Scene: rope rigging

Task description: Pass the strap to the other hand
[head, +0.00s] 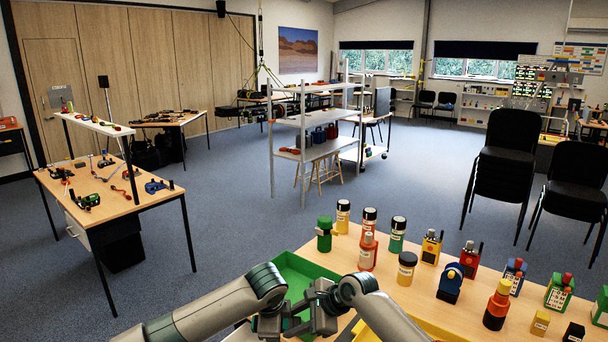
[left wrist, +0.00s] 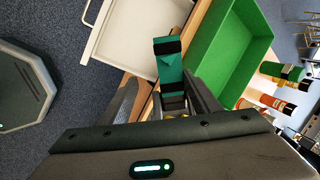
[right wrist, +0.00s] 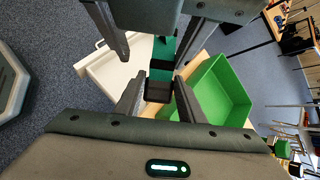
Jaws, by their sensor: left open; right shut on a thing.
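The strap is green with black bands. It shows in the left wrist view (left wrist: 169,68) and in the right wrist view (right wrist: 163,49). My right gripper (right wrist: 160,82) is shut on its dark part. My left gripper (left wrist: 162,84) is open, with its fingers on either side of the strap and a gap to each side. In the head view both grippers meet close together at the bottom middle, the right one (head: 322,302) showing best. The strap is hard to make out there, hidden by the grippers.
A green bin (head: 292,264) lies just beyond the grippers, and a white tray (left wrist: 101,45) is beside it. Several bottles and small devices, such as a red-orange bottle (head: 367,252), crowd the bench to the right. A shelf rack (head: 302,125) stands farther off on open carpet.

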